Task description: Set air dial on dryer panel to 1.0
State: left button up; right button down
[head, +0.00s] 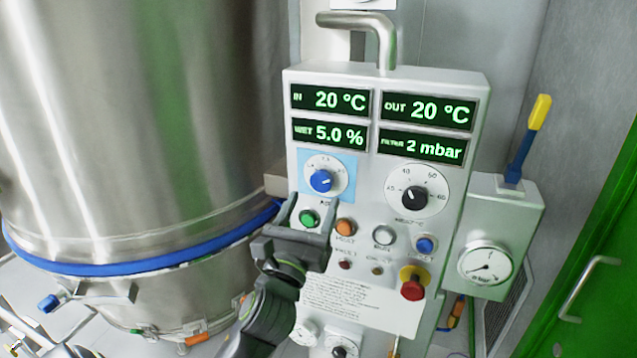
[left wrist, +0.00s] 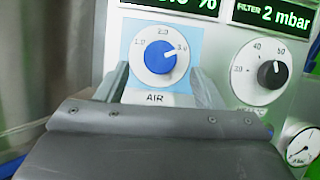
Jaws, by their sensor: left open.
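The air dial is a blue knob (head: 321,181) on a white round scale with a light blue square behind it, at the upper left of the dryer panel (head: 440,290). In the left wrist view the knob (left wrist: 160,57) shows a white mark pointing up and right, close to the 3 label; 1.0 is at upper left and 2.0 at top. My left gripper (head: 309,216) is open and empty, just below the dial. In the left wrist view its fingers (left wrist: 161,84) stand to the lower left and lower right of the knob, with the AIR label between them.
A second dial with a black knob (head: 415,197) sits right of the air dial. Below are a green button (head: 309,218), an orange button (head: 345,227) and a red emergency stop (head: 412,286). A large steel vessel (head: 140,120) stands close on the left.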

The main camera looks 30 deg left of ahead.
aim_at(320, 185)
pick_arm(q)
jog(key=shift+p+x, duration=0.45)
jog(key=shift+x, duration=1.9)
jog(key=c, duration=1)
